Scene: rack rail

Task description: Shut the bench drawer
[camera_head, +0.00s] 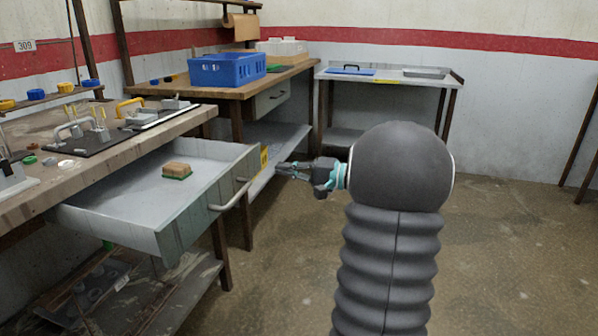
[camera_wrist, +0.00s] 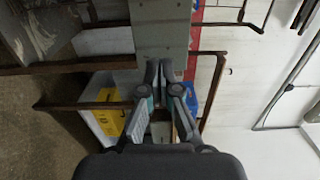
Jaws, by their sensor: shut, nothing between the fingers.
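The bench drawer (camera_head: 120,215) is a grey metal drawer pulled well out from under the wooden workbench (camera_head: 150,132) at the left of the head view. Its front has a pale curved handle (camera_head: 232,197). A sponge-like block (camera_head: 177,169), tan on top and green below, lies inside on the drawer floor. My gripper (camera_head: 282,170) is shut and empty, in front of the drawer and a little right of the handle, apart from it.
Clamps and tools (camera_head: 90,130) lie on the workbench. A blue crate (camera_head: 227,70) stands on a second bench behind, which has its own small drawer (camera_head: 268,99). A grey metal table (camera_head: 390,76) stands at the back wall. The floor (camera_head: 510,240) at right is clear.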

